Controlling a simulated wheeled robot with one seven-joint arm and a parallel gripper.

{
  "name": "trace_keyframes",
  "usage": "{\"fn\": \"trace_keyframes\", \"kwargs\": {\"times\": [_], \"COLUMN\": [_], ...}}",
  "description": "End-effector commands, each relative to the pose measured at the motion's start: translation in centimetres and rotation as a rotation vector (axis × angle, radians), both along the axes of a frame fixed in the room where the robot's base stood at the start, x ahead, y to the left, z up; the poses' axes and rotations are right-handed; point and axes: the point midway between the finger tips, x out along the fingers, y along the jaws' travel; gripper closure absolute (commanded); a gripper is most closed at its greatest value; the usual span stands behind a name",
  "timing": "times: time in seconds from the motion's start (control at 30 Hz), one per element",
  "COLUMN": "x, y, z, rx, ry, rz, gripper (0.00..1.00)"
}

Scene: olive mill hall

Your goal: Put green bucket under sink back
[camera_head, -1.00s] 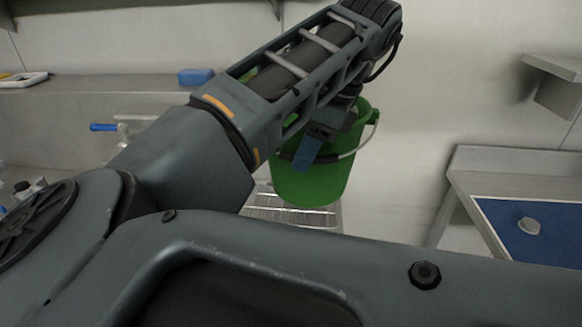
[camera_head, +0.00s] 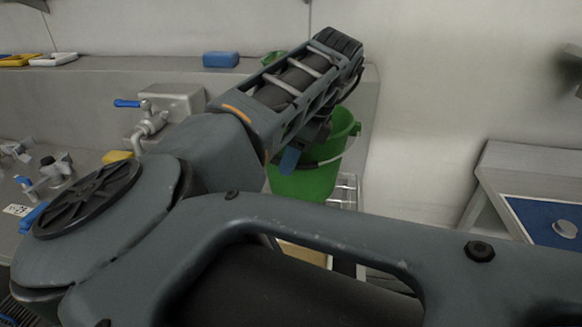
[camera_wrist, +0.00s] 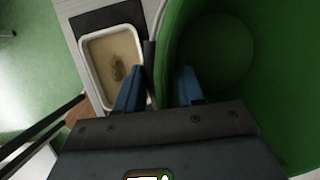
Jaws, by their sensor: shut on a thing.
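The green bucket (camera_head: 312,182) hangs in the air at my gripper (camera_head: 291,158), partly hidden behind my arm in the head view. In the wrist view the bucket (camera_wrist: 275,65) fills the right side, with its open inside showing. My gripper (camera_wrist: 158,88) has its blue fingers on either side of the bucket's wall at the rim, shut on it. The grey sink (camera_head: 90,95) with its tap (camera_head: 150,125) is at the left of the head view. The space under the sink is hidden by my arm.
A blue sponge (camera_head: 221,59) lies on the ledge above the sink. A wire rack (camera_head: 346,190) stands behind the bucket. A white-rimmed tray (camera_wrist: 84,62) with brownish contents is below, left of the bucket. A blue-topped bench (camera_head: 545,222) stands at the right.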

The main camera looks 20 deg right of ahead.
Motion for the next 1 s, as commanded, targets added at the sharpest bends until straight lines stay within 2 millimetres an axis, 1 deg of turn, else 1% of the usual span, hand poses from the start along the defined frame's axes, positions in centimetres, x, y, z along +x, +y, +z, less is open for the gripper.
{"fn": "trace_keyframes", "kwargs": {"times": [0.03, 0.27, 0.4, 0.43, 0.7, 0.9, 1.0], "x": [0.05, 0.03, 0.0, -0.02, -0.01, -0.01, 0.0], "y": [0.03, 0.02, 0.0, 0.0, 0.01, 0.02, 0.0], "z": [-0.59, -0.38, -0.66, -0.74, -0.68, -0.66, -0.29], "rx": [0.001, 0.001, -0.001, 0.0, 0.001, 0.001, 0.001], "ry": [-0.002, -0.002, -0.001, 0.0, -0.001, -0.001, -0.002], "rz": [0.001, 0.001, 0.001, 0.0, 0.0, 0.0, 0.0], "gripper": [1.0, 1.0, 1.0, 0.62, 0.37, 0.37, 0.37]}}
